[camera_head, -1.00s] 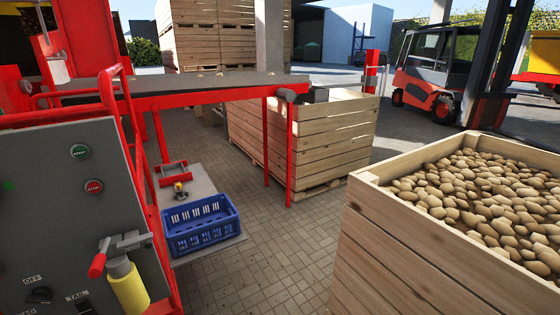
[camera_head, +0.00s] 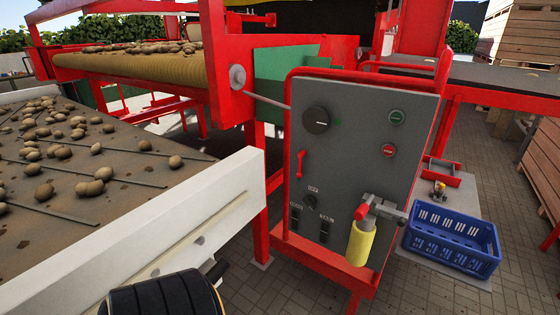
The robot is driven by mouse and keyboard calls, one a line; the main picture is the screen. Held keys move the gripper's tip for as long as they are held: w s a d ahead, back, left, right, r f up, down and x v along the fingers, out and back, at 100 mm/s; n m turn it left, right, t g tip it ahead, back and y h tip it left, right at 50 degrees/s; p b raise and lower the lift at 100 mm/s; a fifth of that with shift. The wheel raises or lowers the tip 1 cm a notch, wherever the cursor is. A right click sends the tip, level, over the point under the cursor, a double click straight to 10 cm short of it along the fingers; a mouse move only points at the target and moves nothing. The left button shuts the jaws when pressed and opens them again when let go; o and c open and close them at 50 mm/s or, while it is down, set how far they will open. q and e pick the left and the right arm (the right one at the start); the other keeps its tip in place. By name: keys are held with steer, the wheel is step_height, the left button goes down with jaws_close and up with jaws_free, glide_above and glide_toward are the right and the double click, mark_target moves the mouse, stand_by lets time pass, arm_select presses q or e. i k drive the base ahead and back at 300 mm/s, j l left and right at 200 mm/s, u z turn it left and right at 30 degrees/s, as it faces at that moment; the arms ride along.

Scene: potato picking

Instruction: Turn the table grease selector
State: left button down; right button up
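The grey control panel (camera_head: 350,165) stands in a red frame near the picture's middle. A small black selector knob (camera_head: 309,201) sits low on it, with a tiny label above and two more beside it, too small to read surely. Below are two dark switches, one left (camera_head: 295,220) and one right (camera_head: 323,233). A larger round black dial (camera_head: 317,120) is higher up, above a red handle (camera_head: 299,164). A yellow cylinder with a red-tipped lever (camera_head: 359,243) hangs at the panel's lower right. Neither of my grippers is in view.
Green (camera_head: 397,117) and red (camera_head: 389,150) buttons are at the panel's upper right. A conveyor with potatoes and a white side rail (camera_head: 160,235) fills the left. A blue crate (camera_head: 452,240) lies right of the panel. Paved floor shows between them.

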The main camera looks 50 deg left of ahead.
mark_target(310, 201)
steer(key=u, duration=1.45)
